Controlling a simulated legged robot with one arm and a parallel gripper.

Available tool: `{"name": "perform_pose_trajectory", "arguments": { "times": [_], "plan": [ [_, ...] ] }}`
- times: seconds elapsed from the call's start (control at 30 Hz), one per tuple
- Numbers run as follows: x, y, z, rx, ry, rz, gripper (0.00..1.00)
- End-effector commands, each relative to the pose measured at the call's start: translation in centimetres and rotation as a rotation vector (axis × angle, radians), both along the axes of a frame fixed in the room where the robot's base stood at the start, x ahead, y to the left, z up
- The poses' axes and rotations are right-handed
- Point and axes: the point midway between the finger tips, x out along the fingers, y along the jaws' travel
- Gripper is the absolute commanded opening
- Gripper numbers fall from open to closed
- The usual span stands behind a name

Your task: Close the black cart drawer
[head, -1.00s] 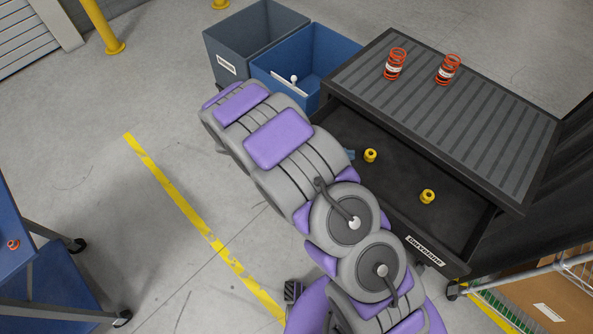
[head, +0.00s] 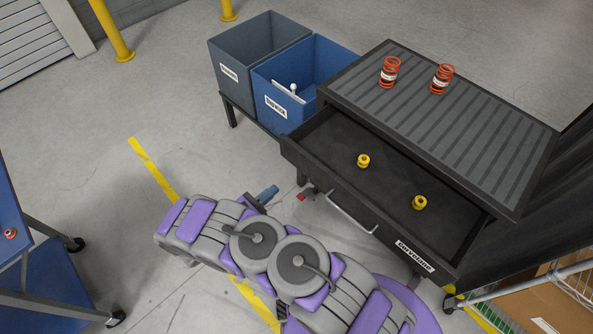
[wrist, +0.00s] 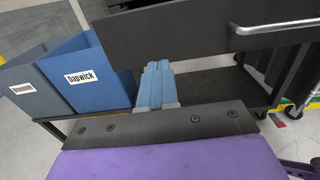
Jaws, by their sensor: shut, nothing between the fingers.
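The black cart drawer (head: 385,185) is pulled out from under the ribbed top of the black cart (head: 440,115). Two yellow parts (head: 363,160) (head: 419,202) lie inside it. Its front has a silver handle (head: 352,212) and a white label. My gripper (head: 267,194) is in front of the drawer, left of the handle and apart from it in the head view. In the wrist view my gripper's blue fingers (wrist: 155,85) are together and empty, just below the drawer front (wrist: 190,32), with the handle (wrist: 277,26) to the right. I cannot tell whether they touch the drawer.
A grey bin (head: 255,58) and a blue bin (head: 305,80) stand on a low stand left of the cart. A blue cart (head: 45,265) is at the left.

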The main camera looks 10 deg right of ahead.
Motion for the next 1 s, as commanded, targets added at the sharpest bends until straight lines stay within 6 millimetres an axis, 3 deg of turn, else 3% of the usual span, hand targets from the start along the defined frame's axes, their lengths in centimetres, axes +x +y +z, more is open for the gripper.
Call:
{"name": "perform_pose_trajectory", "arguments": {
  "times": [0.5, 0.7, 1.0],
  "plan": [
    [5.8, -8.2, -0.2, 0.005, 0.002, -0.007, 0.0],
    [7.2, -9.5, -0.1, 0.002, 0.0, -0.003, 0.0],
    [7.7, -10.1, 0.1, 0.003, 0.0, -0.002, 0.0]
  ]
}}
